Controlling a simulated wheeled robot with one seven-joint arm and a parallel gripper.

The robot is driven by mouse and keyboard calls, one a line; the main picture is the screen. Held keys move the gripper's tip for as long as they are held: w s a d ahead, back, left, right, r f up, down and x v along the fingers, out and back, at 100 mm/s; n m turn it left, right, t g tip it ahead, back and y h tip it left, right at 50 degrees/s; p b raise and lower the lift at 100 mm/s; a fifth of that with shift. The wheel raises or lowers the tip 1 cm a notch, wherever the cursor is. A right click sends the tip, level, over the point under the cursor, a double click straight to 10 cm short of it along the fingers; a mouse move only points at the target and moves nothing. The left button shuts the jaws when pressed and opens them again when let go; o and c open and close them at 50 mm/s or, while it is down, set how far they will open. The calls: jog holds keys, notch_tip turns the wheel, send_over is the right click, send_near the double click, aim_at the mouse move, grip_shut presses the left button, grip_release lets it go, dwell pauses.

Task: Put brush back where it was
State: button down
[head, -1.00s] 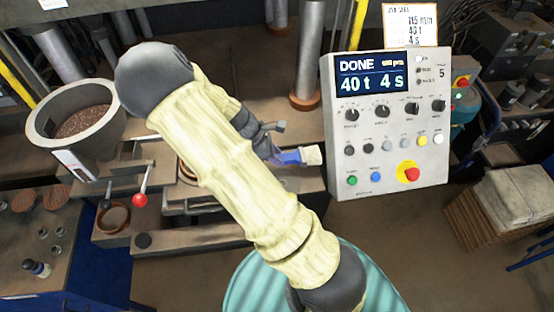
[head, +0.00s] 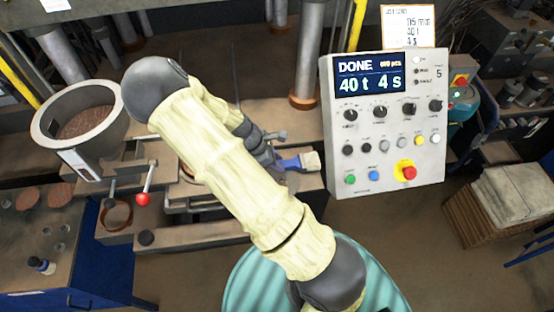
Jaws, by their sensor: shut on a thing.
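The brush has a blue handle (head: 289,163) and a pale bristle head (head: 310,161) that points right. My gripper (head: 275,162) is shut on the brush by its handle, just right of my sleeved arm. The brush lies roughly level in the picture, over the right part of the press bed (head: 300,182). I cannot tell whether it touches the bed. My arm hides most of the gripper and the middle of the press.
A control panel (head: 385,130) reading DONE stands to the right. A round bin (head: 82,120) and a red-knobbed lever (head: 143,198) are at left. A side table (head: 60,265) with discs and a small bottle (head: 40,265) is lower left. Steel columns (head: 308,50) rise behind.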

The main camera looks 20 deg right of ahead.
jog(key=shift+f, duration=0.1)
jog(key=c, duration=1.1)
grip_release()
jog(key=shift+w+a, duration=0.1)
jog(key=b+v, duration=0.3)
jog(key=v, duration=0.9)
jog(key=shift+b, duration=0.4)
